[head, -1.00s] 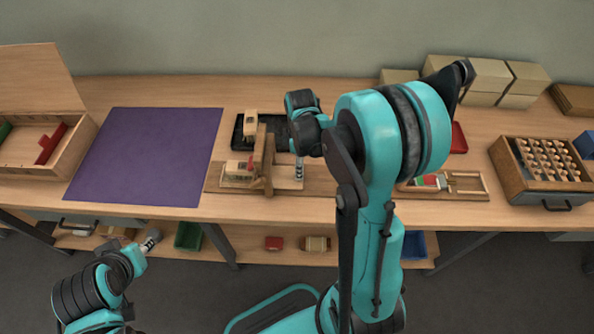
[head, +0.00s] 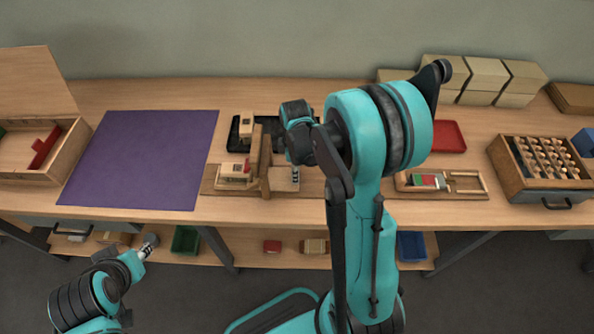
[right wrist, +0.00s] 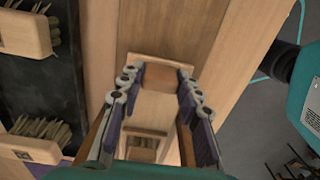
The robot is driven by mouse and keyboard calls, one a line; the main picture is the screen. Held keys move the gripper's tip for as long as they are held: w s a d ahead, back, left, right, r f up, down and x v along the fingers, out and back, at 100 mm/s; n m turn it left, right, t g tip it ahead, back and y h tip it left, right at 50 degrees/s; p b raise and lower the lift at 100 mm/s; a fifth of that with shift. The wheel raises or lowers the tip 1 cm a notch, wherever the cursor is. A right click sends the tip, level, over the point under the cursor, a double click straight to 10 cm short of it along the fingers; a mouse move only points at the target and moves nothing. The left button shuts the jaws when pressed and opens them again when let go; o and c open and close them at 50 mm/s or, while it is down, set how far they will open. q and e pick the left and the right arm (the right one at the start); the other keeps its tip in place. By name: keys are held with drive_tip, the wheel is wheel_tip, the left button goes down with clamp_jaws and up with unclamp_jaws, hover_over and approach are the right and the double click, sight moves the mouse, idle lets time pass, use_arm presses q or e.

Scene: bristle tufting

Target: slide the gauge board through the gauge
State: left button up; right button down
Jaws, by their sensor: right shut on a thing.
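The gauge (head: 264,168) is an upright wooden frame on a long wooden base on the bench. The pale gauge board (head: 284,182) lies on that base and shows on both sides of the upright. A small block with a red mark sits on its left part. My right gripper (head: 295,178) is at the board's right end, partly covered by my own arm. In the right wrist view its fingers (right wrist: 156,80) are shut around a brown block (right wrist: 160,76) on the pale board. My left gripper (head: 149,243) is low at the left, below the bench edge; its fingers are too small to read.
A purple mat (head: 142,150) lies left of the gauge. A black tray (head: 233,135) with brush parts stands behind it. At the right are a red tray (head: 450,136), a wooden jig (head: 468,185) and a crate (head: 515,178) with several pegs. Bins stand on the shelf below.

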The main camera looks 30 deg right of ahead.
drive_tip(key=w+a, duration=0.2)
drive_tip(key=a, duration=0.1)
drive_tip(key=shift+w+a, duration=0.15)
drive_tip(key=shift+a, duration=0.15)
drive_tip(key=c, duration=1)
unclamp_jaws()
drive_tip(key=shift+c, duration=0.2)
wheel_tip(320, 180, up, 12)
